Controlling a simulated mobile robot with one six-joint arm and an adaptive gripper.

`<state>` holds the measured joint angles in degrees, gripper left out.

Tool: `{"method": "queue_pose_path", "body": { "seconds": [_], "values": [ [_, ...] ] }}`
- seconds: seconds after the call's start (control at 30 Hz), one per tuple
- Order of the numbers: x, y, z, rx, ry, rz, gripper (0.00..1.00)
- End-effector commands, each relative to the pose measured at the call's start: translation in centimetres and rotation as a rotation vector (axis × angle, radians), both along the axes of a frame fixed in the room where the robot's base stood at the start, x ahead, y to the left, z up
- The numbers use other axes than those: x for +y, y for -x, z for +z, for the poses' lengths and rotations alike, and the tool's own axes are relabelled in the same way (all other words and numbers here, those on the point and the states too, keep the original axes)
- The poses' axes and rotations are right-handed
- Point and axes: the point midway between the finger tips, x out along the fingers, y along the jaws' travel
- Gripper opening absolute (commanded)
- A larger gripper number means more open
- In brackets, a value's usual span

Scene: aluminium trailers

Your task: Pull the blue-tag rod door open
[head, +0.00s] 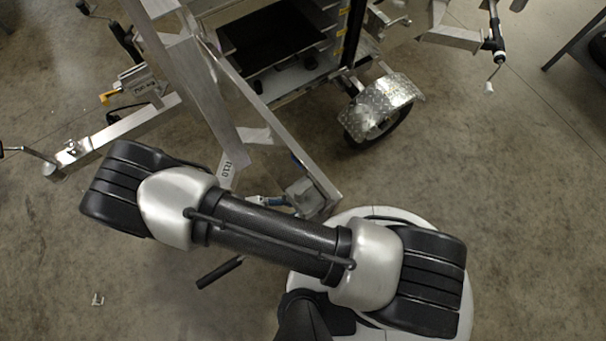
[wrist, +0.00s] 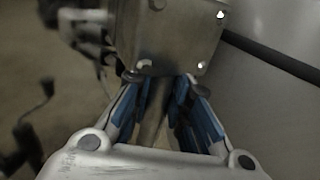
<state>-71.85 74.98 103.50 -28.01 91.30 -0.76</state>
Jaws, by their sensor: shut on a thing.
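The rod door (head: 270,122) is an aluminium-framed panel seen nearly edge-on in the head view, standing out from the trailer towards me. A metal latch box (head: 303,190) is at its near end and also fills the top of the wrist view (wrist: 180,35). My gripper (head: 280,202) is beside this box, partly hidden by my arm. In the wrist view my gripper's blue-padded fingers (wrist: 160,88) are shut around a narrow metal handle (wrist: 152,128) below the box. A small blue patch shows on the door, but I cannot tell whether it is the tag.
The trailer's open compartment (head: 270,45) shows shelves inside. A wheel with a tread-plate fender (head: 385,95) stands to its right, and a metal beam (head: 120,125) reaches out to the left.

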Motion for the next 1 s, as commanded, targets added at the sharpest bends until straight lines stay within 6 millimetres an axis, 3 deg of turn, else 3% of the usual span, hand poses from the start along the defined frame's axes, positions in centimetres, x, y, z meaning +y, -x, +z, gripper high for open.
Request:
{"method": "queue_pose_path", "body": {
  "seconds": [0.5, 0.53, 0.7, 1.0],
  "values": [
    [0.25, -0.39, 0.20, -0.005, -0.001, 0.011, 0.00],
    [0.25, -0.39, 0.20, -0.005, -0.001, 0.011, 0.14],
    [0.20, -0.36, 0.15, -0.004, -0.001, 0.011, 0.25],
    [0.10, -0.25, 0.07, -0.001, 0.001, 0.008, 0.26]
  ]
}}
